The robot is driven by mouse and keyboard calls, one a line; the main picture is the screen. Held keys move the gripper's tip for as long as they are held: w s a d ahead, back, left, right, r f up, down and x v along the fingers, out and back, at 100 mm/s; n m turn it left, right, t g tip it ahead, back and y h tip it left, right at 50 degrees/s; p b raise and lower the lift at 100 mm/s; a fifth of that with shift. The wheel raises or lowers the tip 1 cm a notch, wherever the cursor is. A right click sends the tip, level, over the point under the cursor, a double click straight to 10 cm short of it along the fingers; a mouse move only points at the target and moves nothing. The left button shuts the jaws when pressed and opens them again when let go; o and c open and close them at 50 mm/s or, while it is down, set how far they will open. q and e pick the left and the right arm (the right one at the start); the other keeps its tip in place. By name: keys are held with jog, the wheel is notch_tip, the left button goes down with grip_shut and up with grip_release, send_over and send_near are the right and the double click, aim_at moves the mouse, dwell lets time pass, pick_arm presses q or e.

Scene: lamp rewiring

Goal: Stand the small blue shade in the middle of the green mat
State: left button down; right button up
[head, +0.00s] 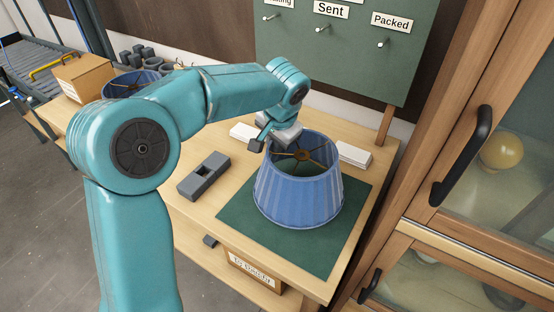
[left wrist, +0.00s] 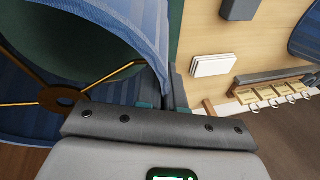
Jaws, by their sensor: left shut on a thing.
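A pleated blue shade (head: 298,198) is upright over the middle of the green mat (head: 318,255), wide end down. Its lower edge looks on or very close to the mat; I cannot tell if it touches. My left gripper (head: 275,140) is shut on the shade's upper rim at its back left. In the left wrist view, the wall of the shade (left wrist: 115,22) runs between the fingers (left wrist: 172,88), and its brass spider ring shows inside. Another blue shade (head: 128,84) stands at the far left, partly hidden by my left arm. My right gripper is out of view.
A grey block with a square recess (head: 204,176) lies left of the mat. White card stacks (head: 353,154) lie behind the shade. A green board (head: 345,40) with labelled pegs stands behind. A glass-doored wooden cabinet (head: 430,195) closes off the right side.

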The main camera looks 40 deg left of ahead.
aim_at(276, 158)
pick_arm(q)
jog(key=shift+w+f, duration=0.1)
jog(key=shift+f, duration=0.35)
notch_tip(276, 158, down, 4)
jog(key=shift+f, duration=0.1)
jog(key=shift+d, duration=0.1)
jog(key=shift+b, duration=0.35)
jog(key=c, duration=1.3)
grip_release()
jog(key=shift+f, duration=0.1)
jog(key=shift+o, duration=0.2)
